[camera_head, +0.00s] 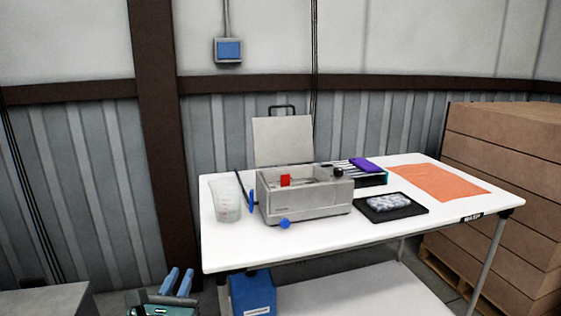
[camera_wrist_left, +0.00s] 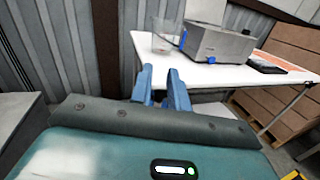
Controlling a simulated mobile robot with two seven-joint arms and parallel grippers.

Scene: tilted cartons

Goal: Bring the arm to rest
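My left gripper (camera_head: 176,283) is low in the head view, in front of the white table's left end and below its top. Its two blue fingers point up with a gap between them and nothing in it. In the left wrist view the same fingers (camera_wrist_left: 160,76) stand apart and empty, with the table beyond them. My right gripper is in neither view.
A white table (camera_head: 300,244) bears a grey open-lidded box (camera_head: 310,207), a clear beaker (camera_head: 226,200), a black pad (camera_head: 408,210) and an orange mat (camera_head: 440,183). A blue bin (camera_head: 252,291) stands below. Stacked cartons (camera_head: 505,170) are at right.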

